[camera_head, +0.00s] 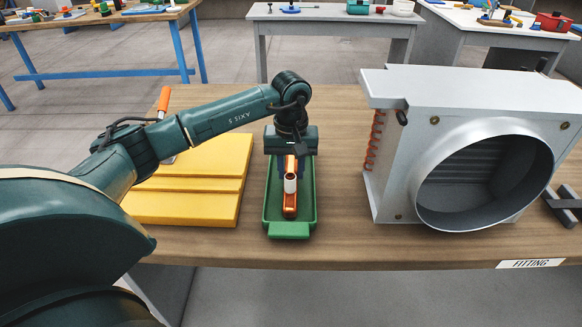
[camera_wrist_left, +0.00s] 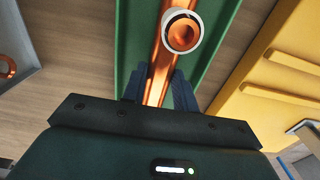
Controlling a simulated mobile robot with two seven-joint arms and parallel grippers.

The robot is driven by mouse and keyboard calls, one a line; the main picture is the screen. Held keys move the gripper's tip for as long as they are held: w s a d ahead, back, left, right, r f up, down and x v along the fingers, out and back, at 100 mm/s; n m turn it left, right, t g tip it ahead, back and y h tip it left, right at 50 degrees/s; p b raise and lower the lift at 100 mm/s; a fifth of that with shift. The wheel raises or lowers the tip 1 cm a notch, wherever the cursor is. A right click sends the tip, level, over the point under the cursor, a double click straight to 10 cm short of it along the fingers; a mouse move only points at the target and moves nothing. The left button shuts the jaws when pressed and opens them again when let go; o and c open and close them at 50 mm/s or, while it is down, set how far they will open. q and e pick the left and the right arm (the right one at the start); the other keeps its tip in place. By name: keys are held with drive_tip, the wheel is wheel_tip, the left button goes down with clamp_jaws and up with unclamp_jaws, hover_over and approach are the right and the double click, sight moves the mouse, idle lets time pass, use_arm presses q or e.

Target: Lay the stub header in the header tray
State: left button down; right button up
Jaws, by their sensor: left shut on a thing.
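The stub header (camera_head: 290,202) is a copper tube with a short upright stub that has a white collar. It is in or just above the green header tray (camera_head: 289,230), lined up along its length; I cannot tell whether it touches the floor. My left gripper (camera_head: 290,172) is over the tray and shut on the stub header. In the left wrist view the copper tube (camera_wrist_left: 169,60) runs between the fingers of my left gripper (camera_wrist_left: 160,88), and the open stub faces the camera. The green tray (camera_wrist_left: 222,25) lies behind it. My right gripper is not in view.
A yellow stepped block (camera_head: 190,190) is left of the tray, with an orange-handled tool (camera_head: 164,100) behind it. A grey metal housing with a round duct (camera_head: 480,165) stands at the right. Bare wooden table (camera_head: 342,200) lies between tray and housing.

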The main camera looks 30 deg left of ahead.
use_arm(q)
drive_tip(key=shift+f, duration=0.15)
drive_tip(key=c, duration=1)
unclamp_jaws()
drive_tip(key=shift+r+p, duration=2.5)
drive_tip(key=shift+r, duration=1.75)
